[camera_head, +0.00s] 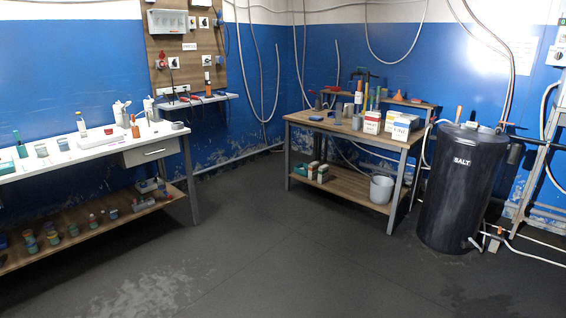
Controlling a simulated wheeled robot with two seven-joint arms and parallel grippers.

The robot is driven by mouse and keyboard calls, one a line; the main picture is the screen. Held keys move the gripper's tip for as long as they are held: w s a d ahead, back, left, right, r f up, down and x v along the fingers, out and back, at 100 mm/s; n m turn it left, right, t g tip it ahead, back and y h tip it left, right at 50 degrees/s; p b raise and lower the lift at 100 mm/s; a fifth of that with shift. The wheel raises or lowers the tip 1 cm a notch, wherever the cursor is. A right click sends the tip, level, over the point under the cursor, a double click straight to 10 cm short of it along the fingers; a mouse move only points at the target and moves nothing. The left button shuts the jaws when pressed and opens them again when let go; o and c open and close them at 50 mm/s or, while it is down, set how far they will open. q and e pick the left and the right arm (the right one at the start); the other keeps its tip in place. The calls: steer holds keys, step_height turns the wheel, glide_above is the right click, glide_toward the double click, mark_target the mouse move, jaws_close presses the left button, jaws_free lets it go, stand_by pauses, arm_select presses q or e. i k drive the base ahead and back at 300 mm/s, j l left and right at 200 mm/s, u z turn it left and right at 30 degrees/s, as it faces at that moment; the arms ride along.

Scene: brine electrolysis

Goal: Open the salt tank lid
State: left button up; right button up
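The salt tank (455,200) is a tall black cylinder with a white "SALT" label, standing upright on the floor at the right. Its dark lid (470,130) lies flat on top and looks closed. Neither of my grippers is in the head view.
A wooden workbench (300,120) with boxes and bottles stands left of the tank, with a white bucket (382,188) on its lower shelf. A white bench (85,152) is at the left. Hoses and a valve (495,240) lie right of the tank. The middle floor (270,240) is clear.

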mark_target(473, 142)
steer(key=i+z, duration=0.1)
steer(key=i, duration=0.45)
steer(key=i+j, duration=0.1)
steer(key=i, duration=0.5)
steer(key=i+j+z, duration=0.15)
steer(key=i, duration=0.4)
steer(key=i+j, duration=0.1)
steer(key=i, duration=0.5)
steer(key=i+j+z, duration=0.2)
steer(key=i+z, duration=0.25)
steer(key=i+j+z, duration=0.4)
steer(key=i, duration=0.15)
steer(key=i+j+z, duration=0.45)
